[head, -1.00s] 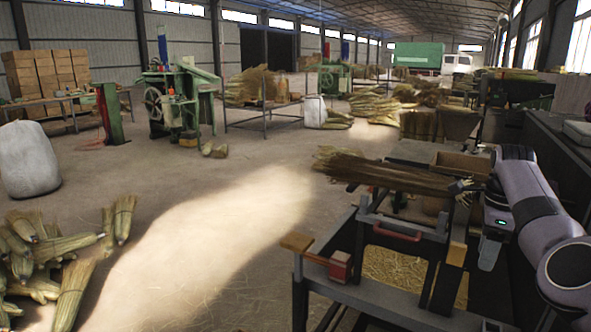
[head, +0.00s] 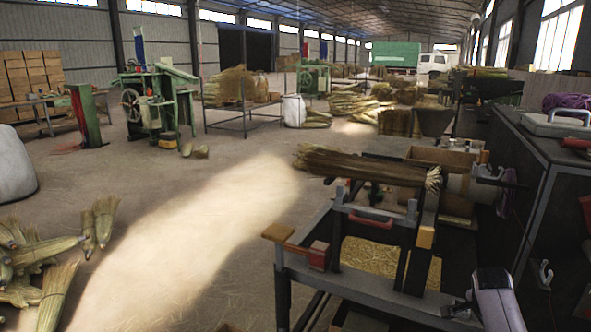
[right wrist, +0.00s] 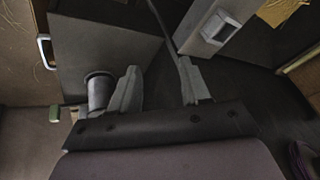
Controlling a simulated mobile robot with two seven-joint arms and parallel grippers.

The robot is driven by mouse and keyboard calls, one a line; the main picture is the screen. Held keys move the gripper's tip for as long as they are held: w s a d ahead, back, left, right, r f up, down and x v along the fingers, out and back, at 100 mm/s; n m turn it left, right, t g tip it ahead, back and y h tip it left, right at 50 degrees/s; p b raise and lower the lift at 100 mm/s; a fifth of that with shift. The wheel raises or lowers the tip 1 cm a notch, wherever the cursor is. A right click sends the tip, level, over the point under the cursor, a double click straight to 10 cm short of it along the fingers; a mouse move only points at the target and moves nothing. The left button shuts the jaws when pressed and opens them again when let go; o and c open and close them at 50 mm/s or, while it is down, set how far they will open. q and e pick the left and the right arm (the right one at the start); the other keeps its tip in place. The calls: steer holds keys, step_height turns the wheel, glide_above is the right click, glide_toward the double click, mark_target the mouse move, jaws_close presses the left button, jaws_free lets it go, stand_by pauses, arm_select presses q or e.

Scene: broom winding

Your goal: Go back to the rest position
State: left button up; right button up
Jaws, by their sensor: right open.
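My right gripper (head: 458,303) is low at the right edge of the bench in the head view, well apart from the broom bundle. In the right wrist view its two grey fingers (right wrist: 160,90) are spread with nothing between them. The bundle of broom straw (head: 365,168) lies across the top of the winding bench (head: 375,295), its cut ends at the right. My left gripper is not in view.
A dark cabinet (head: 520,205) with a grey toolbox (head: 560,123) and purple cord (head: 568,102) on it stands at the right. Straw bundles (head: 50,290) lie on the floor at the left. The middle floor is clear.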

steer(key=s+a+f+n+t, duration=0.5)
steer(key=s+a+f+n, duration=0.5)
steer(key=s+f+n, duration=0.15)
steer(key=s+a+r+n+t+y, duration=0.2)
steer(key=s+a+n+y, duration=0.4)
steer(key=s+a, duration=0.9)
steer(key=a+n+t, duration=0.1)
steer(key=a+n, duration=0.1)
steer(key=a, duration=0.1)
steer(key=shift+s+r+y, duration=0.3)
steer(key=shift+r, duration=0.1)
